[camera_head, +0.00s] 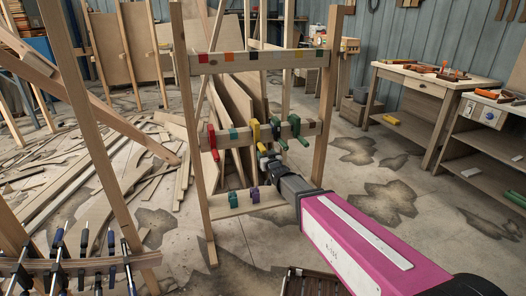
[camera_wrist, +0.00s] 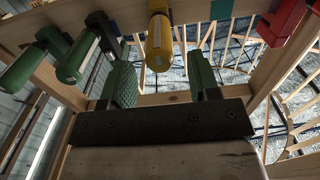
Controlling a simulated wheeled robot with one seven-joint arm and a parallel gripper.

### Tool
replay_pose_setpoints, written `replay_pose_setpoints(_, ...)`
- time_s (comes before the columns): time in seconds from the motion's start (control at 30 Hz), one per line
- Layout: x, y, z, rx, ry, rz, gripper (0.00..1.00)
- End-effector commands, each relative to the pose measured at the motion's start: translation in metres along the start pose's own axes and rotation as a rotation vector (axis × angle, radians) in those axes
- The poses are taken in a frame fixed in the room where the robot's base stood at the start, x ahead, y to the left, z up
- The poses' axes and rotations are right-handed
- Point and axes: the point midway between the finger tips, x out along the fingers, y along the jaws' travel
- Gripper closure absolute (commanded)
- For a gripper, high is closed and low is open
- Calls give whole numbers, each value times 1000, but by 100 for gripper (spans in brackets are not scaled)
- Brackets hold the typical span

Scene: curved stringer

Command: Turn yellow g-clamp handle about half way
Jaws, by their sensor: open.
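The yellow g-clamp (camera_head: 256,133) hangs on the middle rail of a wooden frame, between a teal clamp and green clamps. In the wrist view its yellow handle (camera_wrist: 158,46) is a thick cylinder with its end facing the camera. My gripper (camera_head: 263,153) is just below the yellow clamp in the head view. In the wrist view my gripper (camera_wrist: 163,75) is open, its two fingers apart on either side of the handle's line. The handle end lies near the fingertips, and I see no contact. The handle's far side is hidden.
Green clamps (camera_head: 297,128) hang close to the right of the yellow one, a red clamp (camera_head: 213,141) to the left. Teal and purple clamps (camera_head: 254,193) sit on the lower rail. A workbench (camera_head: 425,82) stands at right. Wood scraps cover the left floor.

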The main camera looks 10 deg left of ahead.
Motion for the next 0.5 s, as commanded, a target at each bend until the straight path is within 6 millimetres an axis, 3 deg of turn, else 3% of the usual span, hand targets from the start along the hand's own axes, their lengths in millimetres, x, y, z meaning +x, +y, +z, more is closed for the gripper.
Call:
replay_pose_setpoints(0.03, 14, 0, 1, 0, 1, 0, 44)
replay_pose_setpoints(0.2, 40, 0, 1, 0, 0, 0, 44)
replay_pose_setpoints(0.5, 49, 0, 0, 0, -1, 0, 44)
